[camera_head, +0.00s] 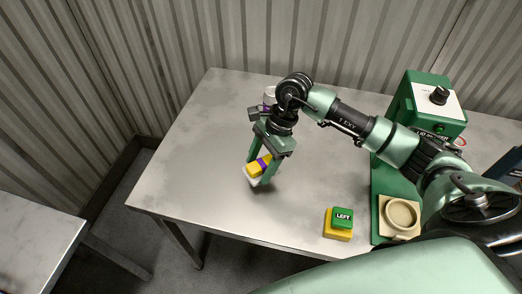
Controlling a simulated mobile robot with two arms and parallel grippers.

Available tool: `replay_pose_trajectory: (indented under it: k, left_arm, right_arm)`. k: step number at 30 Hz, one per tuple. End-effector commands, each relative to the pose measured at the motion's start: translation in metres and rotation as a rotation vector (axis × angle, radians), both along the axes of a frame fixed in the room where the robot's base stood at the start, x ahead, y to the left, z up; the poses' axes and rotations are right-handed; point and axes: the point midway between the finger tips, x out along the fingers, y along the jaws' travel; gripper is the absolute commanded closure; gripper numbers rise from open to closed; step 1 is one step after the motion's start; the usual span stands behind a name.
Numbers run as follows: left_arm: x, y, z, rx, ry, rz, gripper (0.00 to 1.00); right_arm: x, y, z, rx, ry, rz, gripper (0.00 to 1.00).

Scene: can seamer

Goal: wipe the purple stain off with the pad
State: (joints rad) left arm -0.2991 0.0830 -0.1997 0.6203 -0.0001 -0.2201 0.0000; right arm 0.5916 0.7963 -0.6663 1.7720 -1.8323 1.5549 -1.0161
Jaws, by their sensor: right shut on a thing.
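My right gripper (262,168) reaches down over the middle of the grey table. My left gripper is not in view.
A white and purple object (269,96) stands behind my right gripper, partly hidden. A green button marked LEFT on a yellow base (338,234) sits at the front. The green seamer (400,110) stands at right, with a beige round holder (400,216). The table's left part is clear.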

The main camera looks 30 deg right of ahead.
Motion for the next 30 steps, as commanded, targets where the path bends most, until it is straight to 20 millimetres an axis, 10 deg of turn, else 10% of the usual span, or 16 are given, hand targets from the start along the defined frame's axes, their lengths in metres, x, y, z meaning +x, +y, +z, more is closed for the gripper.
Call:
replay_pose_trajectory:
  k: [30]
  left_arm:
    - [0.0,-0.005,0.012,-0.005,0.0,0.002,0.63]
  right_arm:
    - [0.003,-0.001,0.034,-0.001,-0.003,0.035,0.8]
